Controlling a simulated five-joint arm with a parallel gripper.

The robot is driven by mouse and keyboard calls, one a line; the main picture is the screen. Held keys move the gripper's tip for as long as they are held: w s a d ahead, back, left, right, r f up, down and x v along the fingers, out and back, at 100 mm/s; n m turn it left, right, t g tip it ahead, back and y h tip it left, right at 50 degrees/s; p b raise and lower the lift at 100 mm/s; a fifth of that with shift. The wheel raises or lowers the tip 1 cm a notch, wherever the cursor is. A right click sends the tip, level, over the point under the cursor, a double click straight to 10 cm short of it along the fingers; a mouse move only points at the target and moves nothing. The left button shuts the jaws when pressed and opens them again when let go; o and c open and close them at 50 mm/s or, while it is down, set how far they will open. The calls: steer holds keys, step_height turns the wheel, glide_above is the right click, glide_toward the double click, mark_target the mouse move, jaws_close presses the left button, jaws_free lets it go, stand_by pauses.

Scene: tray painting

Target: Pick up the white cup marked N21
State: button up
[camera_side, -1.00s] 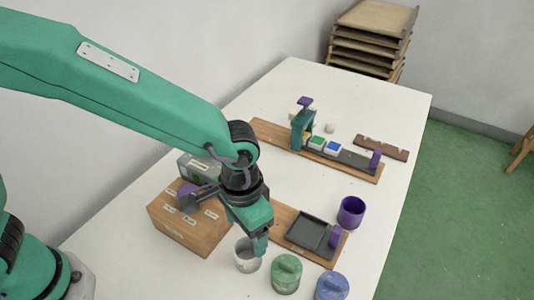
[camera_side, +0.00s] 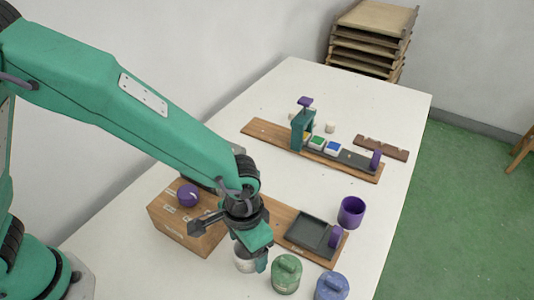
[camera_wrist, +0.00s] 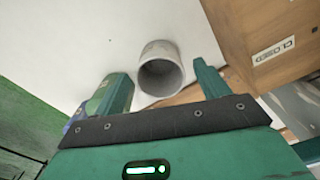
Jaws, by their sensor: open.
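The white cup (camera_side: 243,264) stands upright on the table at the front, partly hidden behind my gripper in the side view. No N21 mark can be read on it. In the wrist view the cup (camera_wrist: 160,72) shows its open, empty mouth just ahead of and between my two fingers. My gripper (camera_side: 257,262) is open and empty, pointing down close to the cup. In the wrist view my gripper (camera_wrist: 160,88) has its fingers spread wide, one on each side of the cup. I cannot tell whether either finger touches it.
A wooden box (camera_side: 188,241) with a purple knob (camera_side: 188,195) stands left of the cup. A board with a dark tray (camera_side: 312,232) and a purple cup (camera_side: 351,212) lie behind.

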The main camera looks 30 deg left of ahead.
steer(key=shift+f, duration=0.8)
steer(key=c, duration=1.1)
steer(key=shift+r, duration=0.15)
steer(key=shift+r, duration=0.95)
step_height(320, 180, up, 2)
steer(key=shift+s+d+r, duration=0.1)
steer(key=shift+s+r, duration=0.05)
steer(key=shift+r, duration=0.05)
steer(key=s+d+r, duration=0.1)
steer(key=s+r, duration=0.1)
steer(key=s, duration=0.1)
steer(key=s+r, duration=0.2)
steer(key=s, duration=0.2)
steer(key=s+d+r, duration=0.1)
steer(key=s+r, duration=0.1)
steer(key=s, duration=0.2)
steer(key=shift+d+r, duration=0.25)
steer(key=shift+d, duration=0.05)
